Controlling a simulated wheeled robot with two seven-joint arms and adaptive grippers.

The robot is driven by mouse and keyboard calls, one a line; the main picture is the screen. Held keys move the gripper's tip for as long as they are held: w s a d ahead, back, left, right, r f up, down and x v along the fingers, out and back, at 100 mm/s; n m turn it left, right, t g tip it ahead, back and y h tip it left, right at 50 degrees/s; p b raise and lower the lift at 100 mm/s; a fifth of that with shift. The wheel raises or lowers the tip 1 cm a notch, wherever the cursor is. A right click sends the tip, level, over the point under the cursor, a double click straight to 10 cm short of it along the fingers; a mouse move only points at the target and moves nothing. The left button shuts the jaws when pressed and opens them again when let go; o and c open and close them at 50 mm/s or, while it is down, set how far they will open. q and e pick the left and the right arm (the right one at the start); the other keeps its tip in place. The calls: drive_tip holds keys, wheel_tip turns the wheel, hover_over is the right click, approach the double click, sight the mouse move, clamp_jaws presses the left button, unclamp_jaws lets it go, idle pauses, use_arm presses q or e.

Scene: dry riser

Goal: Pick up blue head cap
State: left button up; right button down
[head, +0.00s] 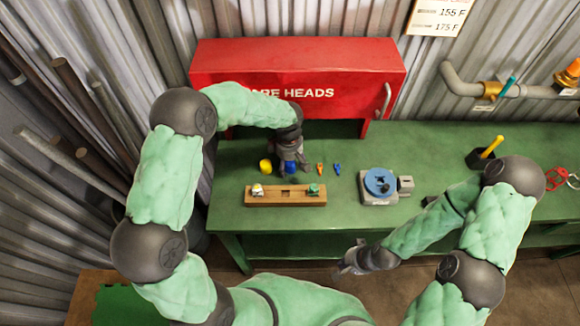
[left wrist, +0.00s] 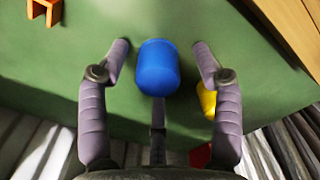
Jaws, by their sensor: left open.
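The blue head cap (head: 290,167) stands on the green bench in front of the red cabinet. In the left wrist view the blue cap (left wrist: 157,68) lies between the two fingers of my left gripper (left wrist: 160,65). The fingers are apart, with a gap on each side of the cap. In the head view my left gripper (head: 290,160) is over the cap and partly hides it. My right gripper (head: 350,262) hangs in front of the bench, far from the cap; its fingers are too small to read.
A yellow cap (head: 265,166) stands close left of the blue one. Small orange (head: 320,168) and blue (head: 337,169) pieces lie to the right. A wooden rack (head: 285,195) is in front, and a blue-topped device (head: 380,183) stands further right. The red cabinet (head: 297,75) is behind.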

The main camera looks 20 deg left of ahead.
use_arm(q)
drive_tip(key=shift+r, duration=0.1)
drive_tip(key=shift+c, duration=0.3)
drive_tip(key=c, duration=0.7)
drive_tip(key=shift+c, duration=0.2)
